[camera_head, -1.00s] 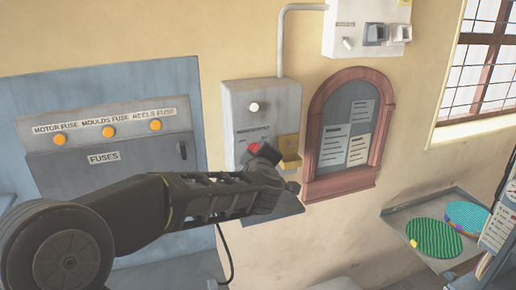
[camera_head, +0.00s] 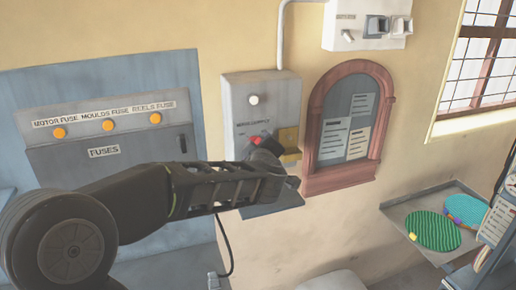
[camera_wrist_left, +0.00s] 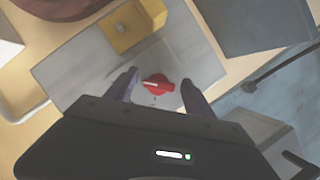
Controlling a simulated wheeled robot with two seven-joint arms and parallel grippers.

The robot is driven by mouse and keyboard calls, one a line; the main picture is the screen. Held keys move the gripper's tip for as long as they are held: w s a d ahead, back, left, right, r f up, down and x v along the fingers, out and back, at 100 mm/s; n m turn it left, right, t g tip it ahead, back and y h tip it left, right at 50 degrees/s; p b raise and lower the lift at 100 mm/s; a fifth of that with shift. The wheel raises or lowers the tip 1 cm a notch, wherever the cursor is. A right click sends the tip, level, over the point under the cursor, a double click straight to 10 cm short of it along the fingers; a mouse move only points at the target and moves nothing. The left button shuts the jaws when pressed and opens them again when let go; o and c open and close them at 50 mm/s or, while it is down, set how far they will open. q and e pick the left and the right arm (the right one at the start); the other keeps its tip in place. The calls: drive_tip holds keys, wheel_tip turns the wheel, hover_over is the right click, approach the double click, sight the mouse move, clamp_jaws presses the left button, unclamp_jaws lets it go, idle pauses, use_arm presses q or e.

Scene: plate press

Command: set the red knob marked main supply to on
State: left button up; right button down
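The red knob (camera_wrist_left: 158,84) is on the face of a grey wall box (camera_head: 235,100). In the head view the knob (camera_head: 256,140) shows just beside my left gripper (camera_head: 268,146), under a small label. In the left wrist view my left gripper (camera_wrist_left: 160,92) is open, with one finger on each side of the knob. I cannot tell whether the fingers touch it. The knob has a pale line on it; the on and off marks cannot be read. My right gripper is not in view.
A yellow block (camera_head: 288,142) sits on the box right of the knob. A white lamp (camera_head: 253,99) is above. A grey fuse panel (camera_head: 100,160) is at left, a wood-framed notice board (camera_head: 316,120) at right.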

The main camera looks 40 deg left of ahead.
use_arm(q)
drive_tip(key=v, duration=0.8)
drive_tip(key=shift+b, duration=0.35)
drive_tip(key=shift+w, duration=0.1)
idle(0.5)
